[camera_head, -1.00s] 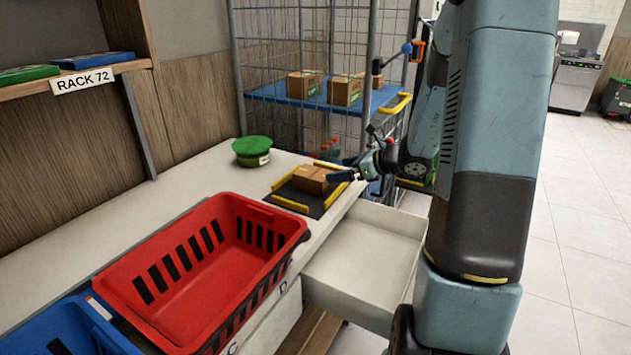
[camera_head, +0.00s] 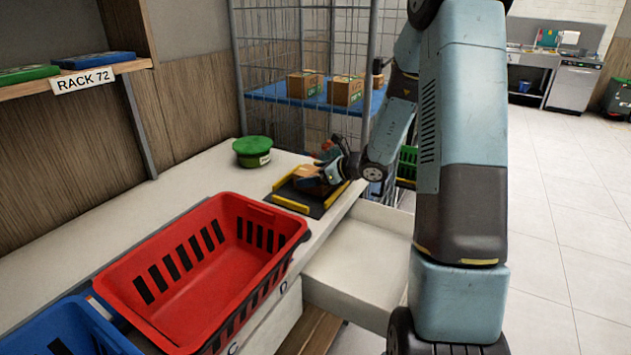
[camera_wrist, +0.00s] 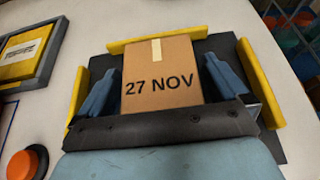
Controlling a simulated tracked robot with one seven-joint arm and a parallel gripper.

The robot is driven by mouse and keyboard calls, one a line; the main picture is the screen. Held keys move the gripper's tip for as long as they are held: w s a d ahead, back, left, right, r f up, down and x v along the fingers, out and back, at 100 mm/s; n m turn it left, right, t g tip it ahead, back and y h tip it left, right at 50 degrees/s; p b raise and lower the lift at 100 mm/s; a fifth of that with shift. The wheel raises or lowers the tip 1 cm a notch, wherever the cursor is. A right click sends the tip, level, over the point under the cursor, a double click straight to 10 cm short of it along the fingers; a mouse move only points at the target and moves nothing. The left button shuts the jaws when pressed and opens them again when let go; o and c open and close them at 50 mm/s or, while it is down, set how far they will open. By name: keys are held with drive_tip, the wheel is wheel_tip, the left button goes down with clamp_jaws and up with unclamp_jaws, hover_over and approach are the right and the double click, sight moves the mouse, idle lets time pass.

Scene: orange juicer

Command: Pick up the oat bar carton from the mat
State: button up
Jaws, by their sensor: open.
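The oat bar carton (camera_wrist: 160,72) is a brown cardboard box with a pale tape strip and the print "27 NOV". It sits on the dark mat (camera_wrist: 222,48) with yellow edge strips, which lies on the white counter in the head view (camera_head: 287,198). In the wrist view my gripper (camera_wrist: 163,78) is open, with one blue-grey finger on each side of the carton and a small gap showing at each side. In the head view my gripper (camera_head: 317,180) is over the mat and hides much of the carton (camera_head: 305,171).
A green-lidded round tub (camera_head: 252,151) stands left of the mat. A red basket (camera_head: 200,275) is in front, beside a blue one (camera_head: 62,330). An open white drawer (camera_head: 355,265) juts out below the counter. A wire cage (camera_head: 300,60) with boxes stands behind.

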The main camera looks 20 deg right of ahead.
drive_tip(key=shift+c, duration=0.2)
drive_tip(key=c, duration=0.9)
drive_tip(key=shift+c, duration=0.3)
drive_tip(key=shift+w, duration=0.1)
